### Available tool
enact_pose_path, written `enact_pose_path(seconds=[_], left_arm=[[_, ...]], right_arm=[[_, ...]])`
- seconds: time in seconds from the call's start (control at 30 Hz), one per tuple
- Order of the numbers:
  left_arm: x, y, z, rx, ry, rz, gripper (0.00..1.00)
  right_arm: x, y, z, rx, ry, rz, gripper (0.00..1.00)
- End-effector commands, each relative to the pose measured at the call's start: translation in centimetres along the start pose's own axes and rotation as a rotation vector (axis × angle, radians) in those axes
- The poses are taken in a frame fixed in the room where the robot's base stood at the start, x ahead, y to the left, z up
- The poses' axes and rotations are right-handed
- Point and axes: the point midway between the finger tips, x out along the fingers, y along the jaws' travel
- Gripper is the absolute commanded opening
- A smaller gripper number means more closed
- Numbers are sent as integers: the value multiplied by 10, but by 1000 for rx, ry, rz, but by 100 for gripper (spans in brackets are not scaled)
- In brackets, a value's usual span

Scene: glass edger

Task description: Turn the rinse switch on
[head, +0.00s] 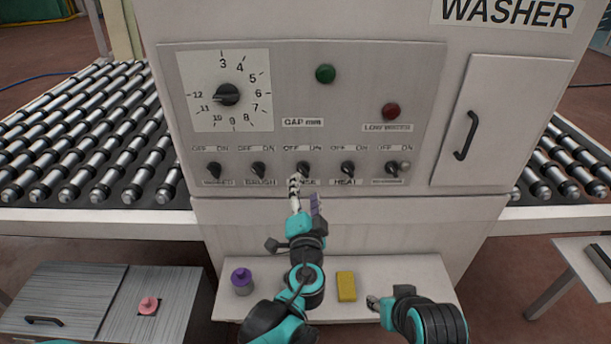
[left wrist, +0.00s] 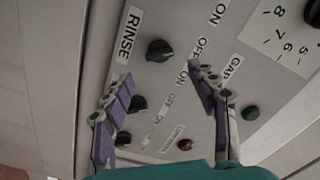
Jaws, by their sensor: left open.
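The rinse switch (head: 303,168) is a black rotary knob under OFF and ON marks, in the middle of the washer panel's lower row. In the left wrist view the rinse switch (left wrist: 158,50) sits beside the RINSE label (left wrist: 128,35). I cannot tell for sure which mark its pointer faces. My left gripper (head: 305,190) is just below the knob in the head view and partly covers the RINSE label. In the wrist view the left gripper (left wrist: 160,80) is open, its purple-padded fingers apart, with the knob beyond the gap between the tips. My right gripper (head: 374,303) is low, near the shelf; its fingers are unclear.
The brush knob (head: 258,169) and heat knob (head: 348,168) flank the rinse knob closely. A green light (head: 325,74), a red light (head: 390,111) and a gap dial (head: 227,95) are above. A purple-topped item (head: 242,280) and a yellow block (head: 346,286) sit on the shelf below.

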Motion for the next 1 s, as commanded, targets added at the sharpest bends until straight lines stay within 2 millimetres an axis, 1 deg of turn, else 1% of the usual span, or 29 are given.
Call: enact_pose_path(seconds=[0.2,0.3,0.4,0.53,0.77,0.8,0.87,0.9,0.93,0.97,1.0], left_arm=[[37,1,3,0,-4,-1,58],[52,1,3,0,-5,-1,58],[62,1,2,0,-4,0,58],[68,0,2,0,-4,-1,58],[68,-1,2,0,-4,0,58],[68,-1,2,0,-4,0,48],[68,-1,2,-1,-4,0,32],[68,-1,2,-1,-4,0,21],[68,-1,2,-1,-4,0,13],[68,-1,2,-1,-4,0,8],[68,-1,2,-1,-4,0,8]], right_arm=[[9,0,7,0,0,0,40],[12,0,9,0,0,0,40],[14,0,10,0,0,0,40],[14,0,10,0,0,0,40],[14,0,10,0,0,0,40],[14,0,10,0,0,0,40],[14,0,10,0,0,0,40],[14,0,10,0,0,0,40],[14,0,10,0,0,0,40],[14,0,10,0,0,0,40],[14,0,10,0,0,0,40]])
